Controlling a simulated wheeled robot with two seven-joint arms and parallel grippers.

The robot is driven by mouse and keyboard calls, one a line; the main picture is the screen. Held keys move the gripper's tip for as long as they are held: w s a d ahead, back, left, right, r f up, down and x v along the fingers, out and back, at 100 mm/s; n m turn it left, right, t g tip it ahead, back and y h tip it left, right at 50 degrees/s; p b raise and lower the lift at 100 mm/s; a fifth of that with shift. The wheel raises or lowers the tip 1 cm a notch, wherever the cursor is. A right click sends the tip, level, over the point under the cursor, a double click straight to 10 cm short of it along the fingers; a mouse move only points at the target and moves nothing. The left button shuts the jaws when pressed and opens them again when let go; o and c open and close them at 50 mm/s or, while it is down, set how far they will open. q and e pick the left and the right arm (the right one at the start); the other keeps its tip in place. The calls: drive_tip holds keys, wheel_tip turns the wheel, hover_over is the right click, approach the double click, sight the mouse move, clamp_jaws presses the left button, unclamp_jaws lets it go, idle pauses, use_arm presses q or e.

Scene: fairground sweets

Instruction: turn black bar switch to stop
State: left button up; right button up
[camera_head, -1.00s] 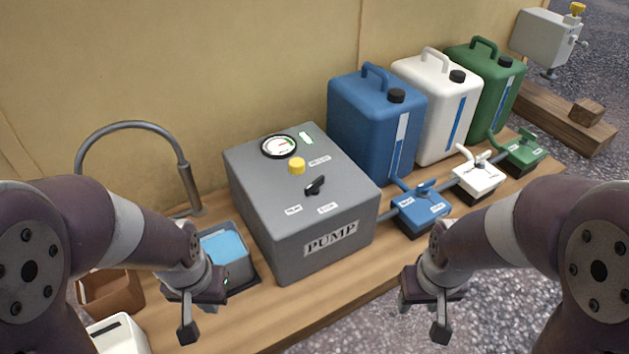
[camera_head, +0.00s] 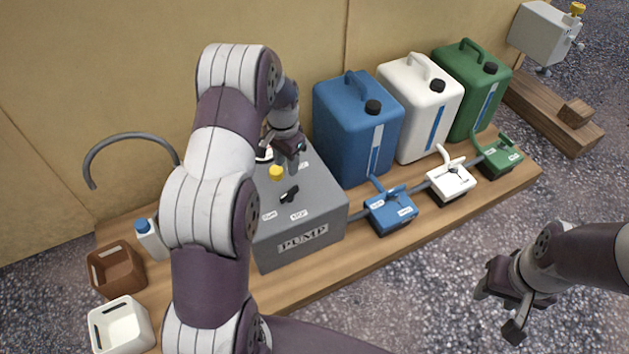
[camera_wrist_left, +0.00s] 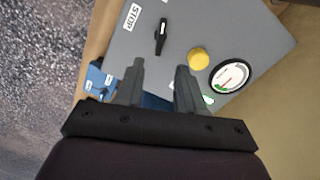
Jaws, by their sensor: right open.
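The black bar switch (camera_head: 289,194) sits on the sloping top of the grey pump box (camera_head: 330,205), above two small white labels. In the left wrist view the switch (camera_wrist_left: 161,37) lies beside the STOP label (camera_wrist_left: 131,17). My left gripper (camera_head: 287,165) hangs over the rear of the box top, behind the switch and near the yellow button (camera_head: 276,173). In the left wrist view its two fingers (camera_wrist_left: 160,77) are apart with nothing between them, and the switch is just beyond their tips. My right gripper (camera_head: 498,312) is open and empty, off the bench at the right.
Blue (camera_head: 352,135), white (camera_head: 415,108) and green (camera_head: 470,90) canisters stand right of the box, with blue (camera_head: 391,212), white (camera_head: 450,185) and green (camera_head: 500,156) valve blocks before them. Brown (camera_head: 118,270) and white (camera_head: 122,325) bins stand at left. My left arm hides part of the box.

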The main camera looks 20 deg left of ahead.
sight(289, 192)
use_arm(q)
wheel_tip(289, 192, down, 12)
drive_tip(key=b, duration=0.6)
drive_tip(key=shift+r, duration=0.1)
clamp_jaws()
